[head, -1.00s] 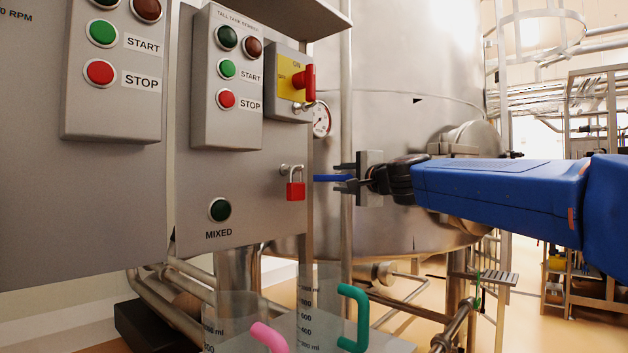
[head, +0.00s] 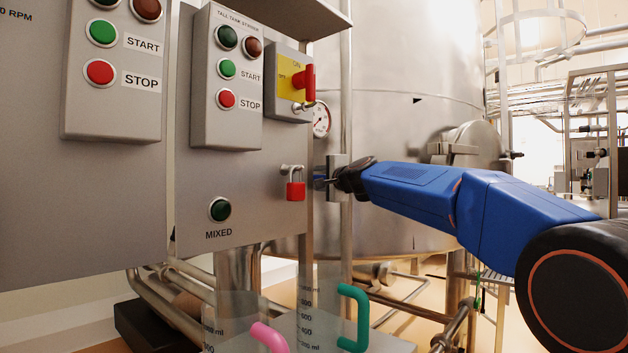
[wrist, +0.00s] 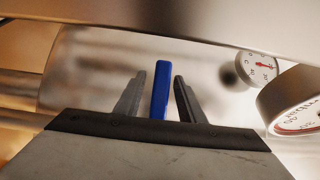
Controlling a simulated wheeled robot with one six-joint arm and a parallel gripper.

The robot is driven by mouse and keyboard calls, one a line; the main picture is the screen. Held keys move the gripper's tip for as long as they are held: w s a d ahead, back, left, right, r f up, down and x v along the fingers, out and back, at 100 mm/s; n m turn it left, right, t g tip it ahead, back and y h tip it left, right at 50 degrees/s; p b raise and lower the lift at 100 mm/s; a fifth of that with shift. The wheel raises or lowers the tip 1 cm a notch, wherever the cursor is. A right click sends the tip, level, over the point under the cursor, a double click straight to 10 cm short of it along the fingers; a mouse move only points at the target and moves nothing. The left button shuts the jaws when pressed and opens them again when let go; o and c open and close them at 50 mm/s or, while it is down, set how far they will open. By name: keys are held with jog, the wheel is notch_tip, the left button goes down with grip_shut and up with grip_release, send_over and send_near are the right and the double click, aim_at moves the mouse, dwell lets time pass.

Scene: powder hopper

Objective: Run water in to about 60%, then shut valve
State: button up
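A blue valve handle (wrist: 160,90) stands between the two fingers of my gripper (wrist: 157,98) in the wrist view. A gap shows on each side of the handle, so the gripper is open around it without clamping it. In the head view my gripper (head: 324,179) is at the right edge of the grey panel, behind the red padlock (head: 296,190), and the fingertips are partly hidden. The large steel tank (head: 400,130) stands behind. No water or level can be made out.
A dial gauge (head: 321,119) sits above the gripper; two dials show in the wrist view, one the small gauge (wrist: 258,65). The panel (head: 245,185) and a vertical pipe (head: 346,80) are close by. Jugs with a green handle (head: 361,320) and a pink handle (head: 268,337) stand below.

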jog(key=shift+x, duration=1.15)
grip_shut()
jog(key=shift+w, duration=0.1)
